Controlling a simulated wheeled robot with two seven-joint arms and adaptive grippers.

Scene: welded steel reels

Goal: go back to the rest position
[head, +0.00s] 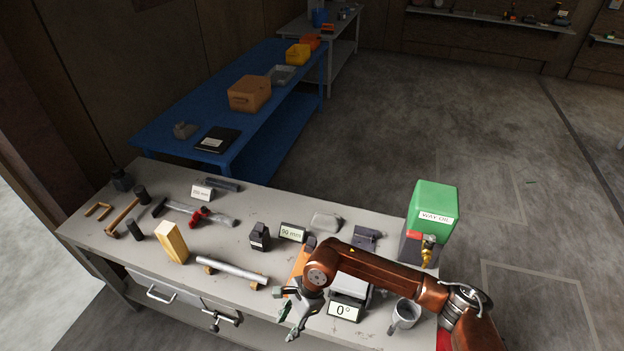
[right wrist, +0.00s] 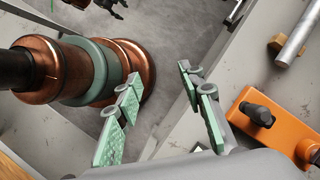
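My right gripper (head: 289,315) hangs over the front edge of the grey bench (head: 95,232), its arm reaching in from the lower right. In the right wrist view its two green-padded fingers (right wrist: 163,102) stand wide apart with nothing between them. It is open and empty. An orange block with a black knob (right wrist: 265,125) lies to the right of the fingers, apart from them. My left arm is outside the head view. A dark clawed part (right wrist: 110,7) is cut off at the top of the right wrist view; I cannot tell if it is my left gripper.
A metal bar (head: 231,270) rests on wooden supports left of the gripper. A 0° display (head: 344,310), a mug (head: 405,315) and a green oil can (head: 434,205) stand near my right arm. A wooden block (head: 172,243) stands farther left.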

